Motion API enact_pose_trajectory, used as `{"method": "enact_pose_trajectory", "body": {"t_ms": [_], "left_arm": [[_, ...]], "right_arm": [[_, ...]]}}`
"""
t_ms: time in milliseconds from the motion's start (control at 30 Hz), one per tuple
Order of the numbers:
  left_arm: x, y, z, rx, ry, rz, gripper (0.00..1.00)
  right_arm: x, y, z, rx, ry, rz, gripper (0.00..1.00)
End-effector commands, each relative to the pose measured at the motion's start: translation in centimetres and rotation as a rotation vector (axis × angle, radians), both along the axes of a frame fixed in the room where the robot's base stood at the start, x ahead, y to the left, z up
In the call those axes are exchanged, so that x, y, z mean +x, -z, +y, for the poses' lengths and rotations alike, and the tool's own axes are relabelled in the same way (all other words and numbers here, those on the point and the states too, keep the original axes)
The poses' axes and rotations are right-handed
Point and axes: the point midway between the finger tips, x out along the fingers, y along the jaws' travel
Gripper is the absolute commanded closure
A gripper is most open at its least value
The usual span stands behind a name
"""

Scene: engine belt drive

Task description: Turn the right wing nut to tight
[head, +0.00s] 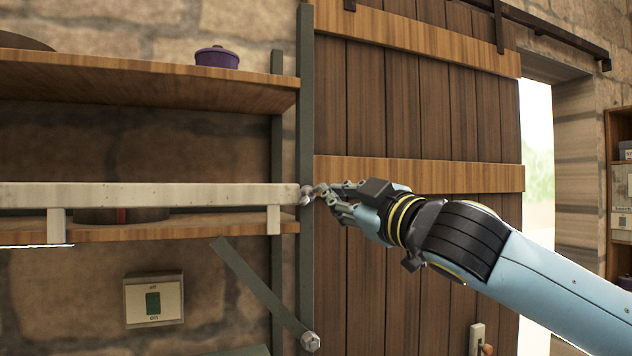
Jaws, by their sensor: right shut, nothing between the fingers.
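A small grey metal wing nut (307,195) sits on the upright grey post, at the right end of the long pale beam (150,195). My right gripper (328,194) reaches in from the right, with its fingertips right at the nut. Its fingers are shut with nothing held between them. I cannot tell whether the fingertips touch the nut, or how tight the nut is. A second grey nut (310,341) sits lower down, at the bottom end of a slanted grey brace (258,286). My left gripper is out of view.
The grey upright post (305,110) stands beside the wooden sliding door (420,110). A wooden shelf (150,82) above the beam carries a purple lidded pot (217,57). A switch plate with a green rocker (153,301) is on the stone wall. An open doorway lies at the right.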

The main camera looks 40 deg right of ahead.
Motion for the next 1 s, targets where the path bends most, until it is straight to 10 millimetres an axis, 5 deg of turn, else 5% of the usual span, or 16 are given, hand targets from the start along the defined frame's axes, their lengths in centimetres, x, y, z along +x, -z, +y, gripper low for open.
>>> {"method": "enact_pose_trajectory", "body": {"t_ms": [100, 267, 733, 1000], "left_arm": [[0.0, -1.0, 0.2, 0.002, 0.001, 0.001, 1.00], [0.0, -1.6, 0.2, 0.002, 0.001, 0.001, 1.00], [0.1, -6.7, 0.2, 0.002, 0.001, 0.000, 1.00], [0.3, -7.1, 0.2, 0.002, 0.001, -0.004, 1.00]], "right_arm": [[-1.3, -3.5, 1.4, -0.019, -0.026, -0.049, 1.00], [-0.7, -4.4, 1.6, -0.018, -0.029, -0.059, 1.00], [8.2, -6.9, 1.7, -0.014, -0.034, -0.059, 1.00], [7.6, -3.7, -0.6, -0.024, -0.031, -0.055, 1.00]]}}
